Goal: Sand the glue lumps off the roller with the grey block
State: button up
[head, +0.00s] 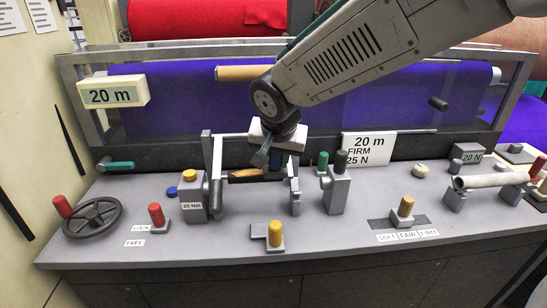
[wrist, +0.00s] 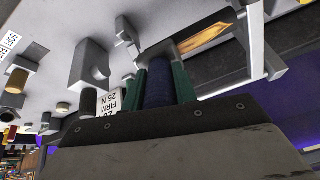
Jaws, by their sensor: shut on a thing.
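My gripper (head: 275,160) hangs over the middle of the bench, between two upright grey posts. In the wrist view its green fingers (wrist: 161,84) are shut on a dark blue cylinder (wrist: 159,80), which also shows in the head view (head: 277,161). Whether the cylinder belongs to the grey block I cannot tell; its far end is hidden. A pale roller (head: 490,180) lies across grey brackets at the right of the bench, well apart from my gripper. Glue lumps on it are too small to make out.
A yellow-brown bar (head: 246,176) lies between the posts, close by my gripper. A sign (head: 375,148) stands behind. The front right bench top is fairly clear.

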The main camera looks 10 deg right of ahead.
jog(key=shift+d, duration=0.1)
jog(key=shift+d+f, duration=0.1)
jog(key=shift+d, duration=1.4)
jog(key=shift+s, duration=0.1)
jog(key=shift+v, duration=0.8)
jog(key=v, duration=0.5)
jog(key=shift+d, duration=0.1)
